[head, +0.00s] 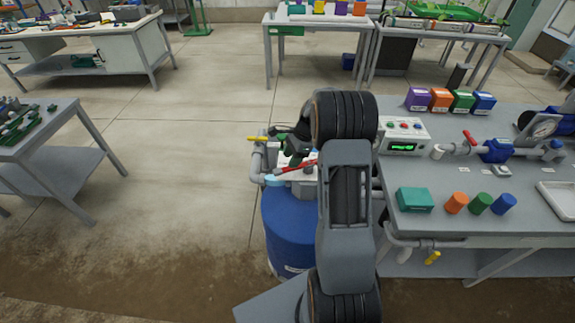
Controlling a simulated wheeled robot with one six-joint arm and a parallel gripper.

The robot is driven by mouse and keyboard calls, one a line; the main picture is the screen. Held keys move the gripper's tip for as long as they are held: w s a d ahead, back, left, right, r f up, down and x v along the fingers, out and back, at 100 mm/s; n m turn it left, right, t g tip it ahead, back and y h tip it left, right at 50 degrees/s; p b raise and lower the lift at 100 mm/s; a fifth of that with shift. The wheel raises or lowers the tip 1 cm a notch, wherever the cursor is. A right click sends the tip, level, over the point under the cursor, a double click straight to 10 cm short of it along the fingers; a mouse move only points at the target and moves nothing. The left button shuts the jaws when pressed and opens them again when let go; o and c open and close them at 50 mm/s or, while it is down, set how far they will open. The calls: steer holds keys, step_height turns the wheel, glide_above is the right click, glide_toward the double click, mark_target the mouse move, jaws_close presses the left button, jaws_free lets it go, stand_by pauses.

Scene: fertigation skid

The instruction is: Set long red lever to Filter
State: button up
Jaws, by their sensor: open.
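The long red lever (296,167) lies on top of the pipework above a blue drum, left of my arm. It slants slightly, with its right end higher and close to my arm. My gripper (288,150) is dark and small in this view, just above and behind the lever. It is open. My arm hides part of the area right of the lever. I cannot tell whether the fingers touch the lever. Any Filter label is too small to read.
The blue drum (288,225) stands under the grey pipes. A yellow handle (257,139) sticks out left of the gripper. The bench (450,223) at right carries coloured boxes, a control box (404,136) and a pipe with a short red handle (469,137).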

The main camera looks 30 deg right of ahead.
mark_target(286, 169)
steer(key=shift+x, duration=2.05)
steer(key=shift+c, duration=0.2)
jaws_close()
